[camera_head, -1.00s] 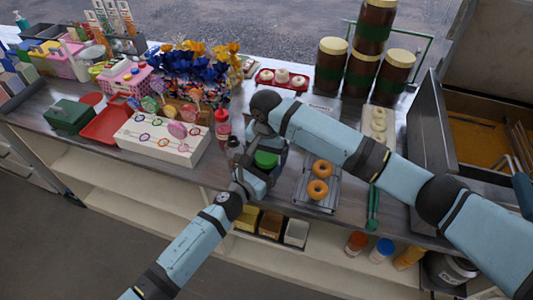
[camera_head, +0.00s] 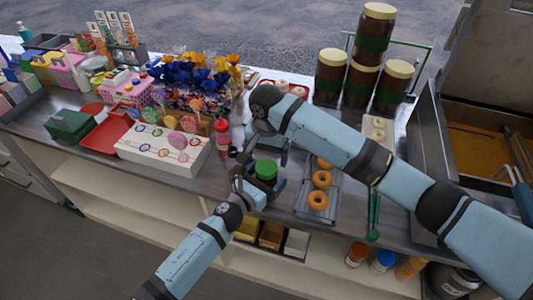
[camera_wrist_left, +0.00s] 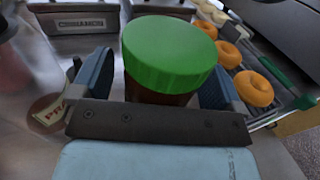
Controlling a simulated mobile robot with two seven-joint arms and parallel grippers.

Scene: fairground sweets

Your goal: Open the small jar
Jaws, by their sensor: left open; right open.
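The small jar (camera_wrist_left: 160,98) has a green lid and a dark brown body. In the head view its green lid (camera_head: 265,169) shows near the counter's front edge. The lid sits on the jar. My left gripper (camera_head: 262,172) is open, with one finger on either side of the jar; in the left wrist view the jar stands between the blue fingers, with a visible gap on the left. My right gripper (camera_head: 270,140) is open just behind the jar and apart from the lid. Its fingertips are partly hidden by its own wrist.
A red-capped bottle (camera_head: 222,135) stands close on the left, beside a white lollipop box (camera_head: 140,150). A rack of doughnuts (camera_head: 302,200) lies just right of the jar. Tall brown jars (camera_head: 331,75) stand behind. The counter's front edge is close.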

